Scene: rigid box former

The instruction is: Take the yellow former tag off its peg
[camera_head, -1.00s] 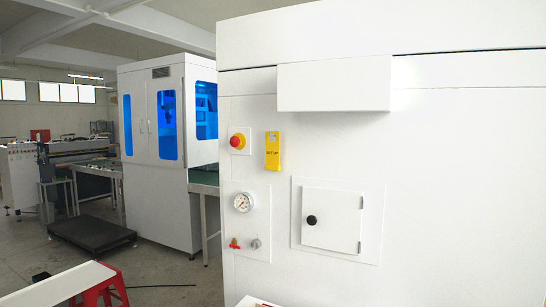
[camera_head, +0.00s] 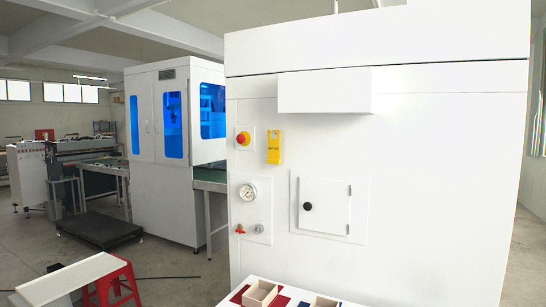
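The yellow former tag (camera_head: 274,147) hangs upright on the front of the white machine (camera_head: 440,180), to the right of the red emergency button (camera_head: 243,138). It has dark lettering low on its face, too small to read now. The peg itself cannot be made out; the top of the tag sits where it would be. Neither of my grippers shows in the head view.
Below the tag are a pressure gauge (camera_head: 248,193), a red valve (camera_head: 240,229) and a small door with a black knob (camera_head: 307,206). Open boxes (camera_head: 262,293) stand at the bottom edge. A red stool (camera_head: 113,285) and a white tabletop (camera_head: 65,277) are lower left.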

